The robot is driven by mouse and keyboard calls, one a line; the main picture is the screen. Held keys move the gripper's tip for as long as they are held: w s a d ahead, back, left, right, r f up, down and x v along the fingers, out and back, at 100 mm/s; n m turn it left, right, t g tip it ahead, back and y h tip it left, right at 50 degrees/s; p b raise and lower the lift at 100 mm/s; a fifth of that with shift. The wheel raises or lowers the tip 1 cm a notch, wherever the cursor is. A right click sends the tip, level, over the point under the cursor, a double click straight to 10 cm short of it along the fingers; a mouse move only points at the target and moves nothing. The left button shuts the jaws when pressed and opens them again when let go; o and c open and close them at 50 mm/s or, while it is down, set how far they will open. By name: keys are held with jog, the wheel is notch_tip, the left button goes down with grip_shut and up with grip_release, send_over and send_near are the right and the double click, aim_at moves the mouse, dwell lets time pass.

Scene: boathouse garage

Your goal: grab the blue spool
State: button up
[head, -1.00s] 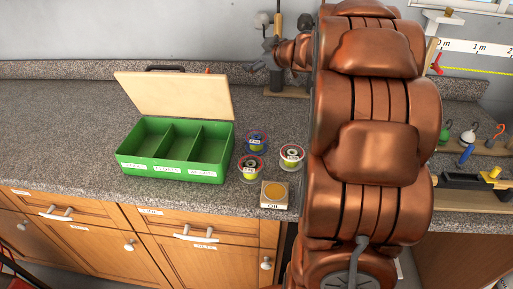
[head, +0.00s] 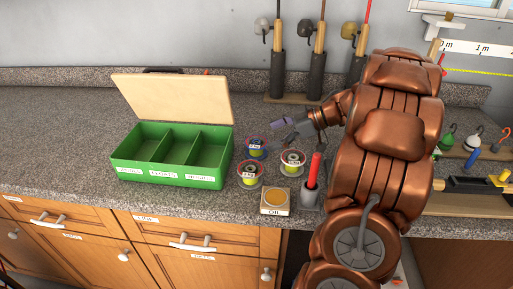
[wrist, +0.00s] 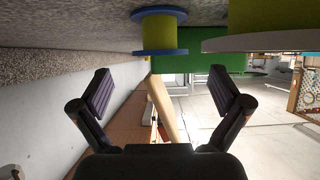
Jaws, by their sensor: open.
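The blue spool (head: 256,148), with blue rims and a yellow-green winding, stands on the counter just right of the green box. In the wrist view the blue spool (wrist: 158,32) is at the top centre, beyond and above the gap between my fingers. My gripper (head: 281,132) is open and empty, a little to the right of and behind the blue spool in the head view. The wrist view shows both fingers of my gripper (wrist: 160,88) spread wide, with nothing between them.
A pale-rimmed spool (head: 292,162) and a red-rimmed spool (head: 249,174) stand close to the blue one. The green box (head: 165,178) has its lid up. An oil tin (head: 275,201) and a red-handled tool (head: 313,172) stand near the front edge. Counter left is clear.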

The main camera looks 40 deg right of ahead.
aim_at(254, 142)
jog(key=shift+p+x, duration=0.4)
jog(key=shift+x, duration=2.4)
jog(key=shift+c, duration=0.3)
jog(key=c, duration=1.2)
